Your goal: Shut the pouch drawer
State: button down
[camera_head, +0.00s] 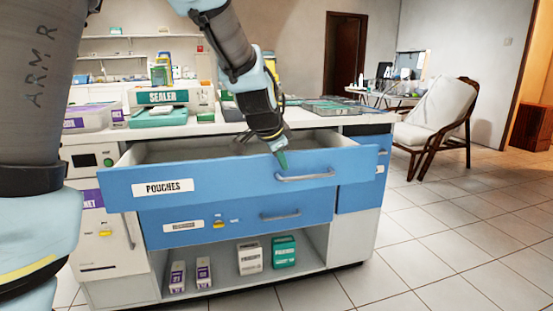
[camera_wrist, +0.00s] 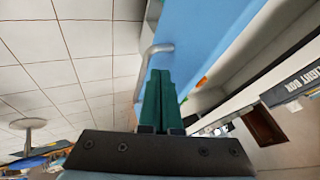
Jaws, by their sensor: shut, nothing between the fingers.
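The pouch drawer (camera_head: 230,184) is blue, carries a white POUCHES label (camera_head: 162,188) and stands pulled out from the cabinet. Its grey bar handle (camera_head: 305,177) is on the right part of the front. My gripper (camera_head: 282,160) is shut and empty, its green fingertips at the top of the drawer front, just above the handle. In the wrist view the shut green fingers (camera_wrist: 160,95) lie over the blue drawer front (camera_wrist: 205,30), close beside the handle (camera_wrist: 150,62). I cannot tell whether the fingers touch the drawer. The drawer's inside is partly hidden by my arm.
Below is another blue drawer (camera_head: 240,218), then an open shelf with several boxes (camera_head: 250,257). The countertop holds a green SEALER unit (camera_head: 163,98) and trays. A white chair (camera_head: 437,117) stands at right. The tiled floor (camera_head: 450,250) in front and right is clear.

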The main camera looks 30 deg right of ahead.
jog(key=shift+b+x, duration=0.3)
jog(key=shift+x, duration=1.95)
